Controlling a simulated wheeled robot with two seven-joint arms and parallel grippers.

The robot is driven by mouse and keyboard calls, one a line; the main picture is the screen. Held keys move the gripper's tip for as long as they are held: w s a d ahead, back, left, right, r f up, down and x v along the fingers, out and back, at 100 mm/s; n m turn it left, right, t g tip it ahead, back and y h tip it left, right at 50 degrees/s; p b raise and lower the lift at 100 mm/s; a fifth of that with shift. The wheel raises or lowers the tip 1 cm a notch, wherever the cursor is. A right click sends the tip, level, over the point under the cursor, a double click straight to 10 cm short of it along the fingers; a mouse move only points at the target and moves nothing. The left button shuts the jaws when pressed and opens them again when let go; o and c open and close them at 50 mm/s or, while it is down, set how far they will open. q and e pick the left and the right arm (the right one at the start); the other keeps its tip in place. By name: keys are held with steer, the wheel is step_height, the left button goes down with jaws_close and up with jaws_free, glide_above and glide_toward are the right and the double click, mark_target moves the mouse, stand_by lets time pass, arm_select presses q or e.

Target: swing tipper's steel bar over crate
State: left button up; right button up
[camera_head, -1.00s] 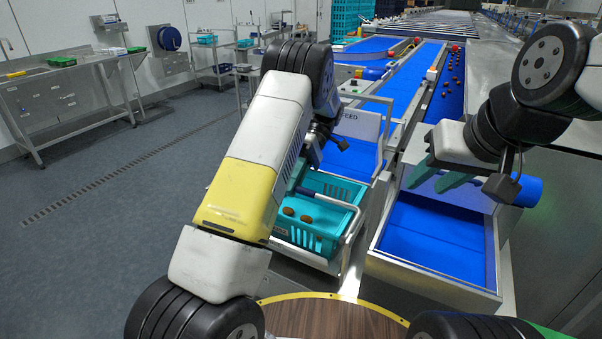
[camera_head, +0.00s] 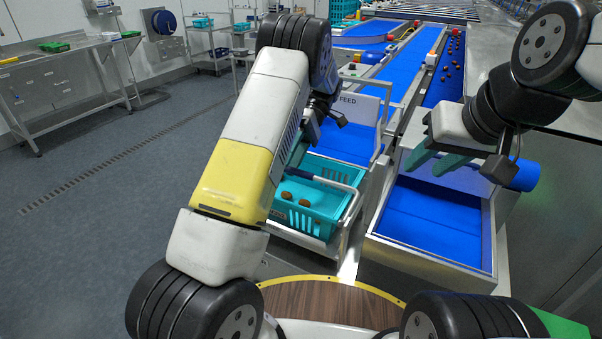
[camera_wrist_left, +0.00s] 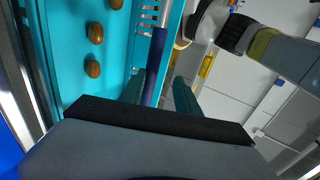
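The teal crate (camera_head: 322,222) sits in the tipper's cradle in front of the feed belt, with a few brown dates (camera_head: 286,196) inside. The tipper's steel bar (camera_head: 340,186) runs across the crate's upper side and bends down along its right side. In the left wrist view the bar's dark blue sleeve (camera_wrist_left: 156,62) lies between the fingers of my left gripper (camera_wrist_left: 162,92), which stand apart with a gap at one side. In the head view my forearm mostly hides this gripper. My right gripper (camera_head: 436,164) is open and empty above the blue-lined tray.
The blue-lined tray (camera_head: 432,262) stands right of the crate. A feed plate marked FEED (camera_head: 352,104) and blue belts (camera_head: 405,68) lie behind. A steel bench (camera_head: 62,85) is at the far left. The floor (camera_head: 100,235) on the left is clear.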

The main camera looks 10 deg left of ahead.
mark_target(316, 177)
arm_select(q)
steer(key=s+d+r, duration=0.1)
steer(key=s+d, duration=0.1)
steer(key=s, duration=0.6)
steer(key=s+d+r, duration=0.1)
steer(key=s+d, duration=0.1)
steer(key=s, duration=0.6)
steer(key=shift+w+d+f, duration=0.15)
steer(key=shift+w+d, duration=0.35)
steer(key=shift+w, duration=0.95)
steer(key=shift+w+d+f, duration=0.1)
steer(key=shift+w+d, duration=0.35)
steer(key=shift+w, duration=0.95)
steer(key=shift+w+d+f, duration=0.15)
steer(key=shift+w+d, duration=0.35)
steer(key=shift+w, duration=0.95)
